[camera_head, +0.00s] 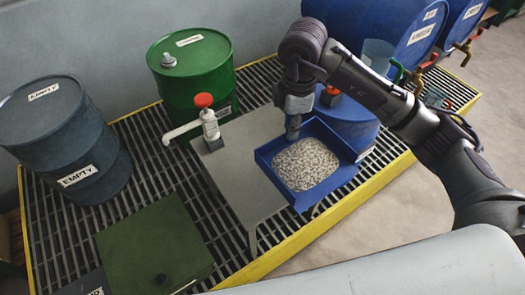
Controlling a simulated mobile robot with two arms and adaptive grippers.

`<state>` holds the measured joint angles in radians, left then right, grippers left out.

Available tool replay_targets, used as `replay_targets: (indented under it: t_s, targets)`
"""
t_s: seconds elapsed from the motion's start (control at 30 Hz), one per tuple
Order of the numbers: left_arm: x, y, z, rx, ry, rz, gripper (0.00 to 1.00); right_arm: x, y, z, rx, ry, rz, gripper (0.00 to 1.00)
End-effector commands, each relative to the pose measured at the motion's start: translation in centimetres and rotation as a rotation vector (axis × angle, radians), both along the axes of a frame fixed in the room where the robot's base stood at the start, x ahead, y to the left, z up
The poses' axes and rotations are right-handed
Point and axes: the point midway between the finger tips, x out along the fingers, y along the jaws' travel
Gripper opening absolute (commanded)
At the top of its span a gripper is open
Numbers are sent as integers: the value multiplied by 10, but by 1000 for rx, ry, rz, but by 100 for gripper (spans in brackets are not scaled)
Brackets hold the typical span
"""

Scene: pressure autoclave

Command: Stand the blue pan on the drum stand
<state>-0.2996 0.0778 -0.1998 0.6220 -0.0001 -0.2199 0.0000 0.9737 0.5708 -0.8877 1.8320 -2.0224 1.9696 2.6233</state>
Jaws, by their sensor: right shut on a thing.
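The blue pan (262,163) is a shallow square tray filled with grey-white granules (306,164). It is over or on the right part of a grey flat-topped stand (240,188), probably the drum stand. I cannot tell whether the pan's underside touches the stand. My right gripper (293,134) points down at the pan's far edge and is shut on it; the fingertips are small and partly hidden. The pan looks roughly level. My left gripper is not in view.
A white pump with a red knob (204,101) is at the grey stand's far left corner. A green drum (190,68), a dark drum (65,135) and a green box (152,245) surround it on yellow-edged grating (185,218). Blue drums with taps (405,35) lie at the back right.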

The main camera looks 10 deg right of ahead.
Motion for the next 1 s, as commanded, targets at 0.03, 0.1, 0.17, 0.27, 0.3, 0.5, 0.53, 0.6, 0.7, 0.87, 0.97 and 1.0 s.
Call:
replay_targets:
  t_s: [0.03, 0.1, 0.17, 0.27, 0.3, 0.5, 0.53, 0.6, 0.7, 0.87, 0.97, 1.0]
  targets:
    - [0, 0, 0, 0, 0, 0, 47, 4, 1, -2, 0, 1, -15, 0]
    - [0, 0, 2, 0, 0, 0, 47, 14, 4, -7, 0, 2, -24, 0]
    - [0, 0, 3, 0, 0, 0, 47, 26, 6, -15, -1, 4, -24, 0]
    - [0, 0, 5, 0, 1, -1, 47, 49, 11, -29, -1, 3, -23, 0]
    - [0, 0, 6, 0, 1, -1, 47, 58, 13, -34, 0, 4, -23, 0]
    - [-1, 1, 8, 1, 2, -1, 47, 96, 20, -58, -1, 2, -20, 0]
    - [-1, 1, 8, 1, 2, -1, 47, 100, 21, -60, 0, 2, -20, 0]
    - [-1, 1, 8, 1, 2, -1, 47, 106, 22, -64, 0, 1, -19, 0]
    - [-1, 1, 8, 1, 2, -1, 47, 112, 23, -68, -1, -1, -18, 0]
    - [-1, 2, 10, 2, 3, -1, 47, 112, 23, -79, -1, 2, -17, 0]
    - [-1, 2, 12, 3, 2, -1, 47, 112, 23, -94, -1, 4, -17, 0]
    - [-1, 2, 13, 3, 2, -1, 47, 112, 23, -100, -1, 3, -17, 0]
